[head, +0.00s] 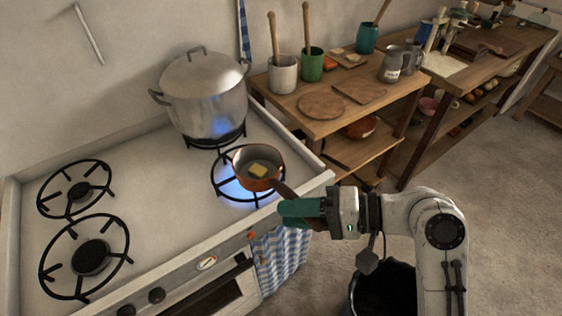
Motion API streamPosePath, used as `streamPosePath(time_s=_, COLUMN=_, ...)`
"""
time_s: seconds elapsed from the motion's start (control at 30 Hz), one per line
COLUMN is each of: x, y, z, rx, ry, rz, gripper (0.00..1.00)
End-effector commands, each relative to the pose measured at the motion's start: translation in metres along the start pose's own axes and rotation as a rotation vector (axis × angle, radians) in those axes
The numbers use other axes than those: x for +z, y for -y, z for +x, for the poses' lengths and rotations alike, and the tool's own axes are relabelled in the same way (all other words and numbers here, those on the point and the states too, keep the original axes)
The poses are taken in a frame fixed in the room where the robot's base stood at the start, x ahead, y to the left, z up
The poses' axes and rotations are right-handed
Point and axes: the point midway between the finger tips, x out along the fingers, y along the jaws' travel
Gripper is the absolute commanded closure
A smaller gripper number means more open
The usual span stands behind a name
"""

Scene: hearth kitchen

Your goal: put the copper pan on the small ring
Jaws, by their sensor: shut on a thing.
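The copper pan (270,185) holds a yellow pat of butter (258,171). It is over the front right ring (222,185), where a blue flame shows beneath; I cannot tell whether it rests on the grate or hangs just above it. My gripper (302,211), with teal fingers, is shut on the pan's handle (284,191) at the stove's right edge. The fingers hide the handle's end. The back left ring (75,190) looks smaller than the front left ring (91,257); both are bare with no flame showing.
A big lidded steel pot (205,100) stands on the back right ring, close behind the pan. A wooden side table (290,100) with crocks and boards is at the right. A checked towel (280,260) hangs at the stove front. The left half of the stovetop is clear.

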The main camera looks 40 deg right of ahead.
Motion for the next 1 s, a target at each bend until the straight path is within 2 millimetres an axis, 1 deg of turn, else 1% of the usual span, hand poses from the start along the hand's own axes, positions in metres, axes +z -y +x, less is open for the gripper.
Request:
streamPosePath(time_s=0.17, x=-0.005, y=-0.006, z=0.007, rx=-0.004, ry=0.001, rz=-0.007, gripper=1.0)
streamPosePath(time_s=0.37, x=-0.021, y=-0.012, z=0.018, rx=-0.003, ry=-0.001, rz=-0.008, gripper=1.0)
streamPosePath(time_s=0.4, x=-0.03, y=-0.011, z=0.024, rx=-0.003, ry=0.001, rz=-0.003, gripper=1.0)
streamPosePath(time_s=0.57, x=-0.06, y=-0.02, z=0.046, rx=-0.002, ry=0.0, rz=-0.001, gripper=1.0)
streamPosePath(time_s=0.67, x=-0.079, y=-0.027, z=0.061, rx=-0.002, ry=0.002, rz=-0.001, gripper=1.0)
streamPosePath(time_s=0.7, x=-0.083, y=-0.037, z=0.066, rx=-0.001, ry=0.002, rz=0.001, gripper=1.0)
streamPosePath(time_s=0.8, x=-0.095, y=-0.052, z=0.077, rx=-0.001, ry=0.001, rz=0.002, gripper=1.0)
streamPosePath(time_s=0.9, x=-0.103, y=-0.063, z=0.087, rx=-0.001, ry=0.001, rz=-0.001, gripper=1.0)
streamPosePath(time_s=1.0, x=-0.109, y=-0.07, z=0.092, rx=-0.002, ry=0.001, rz=-0.002, gripper=1.0)
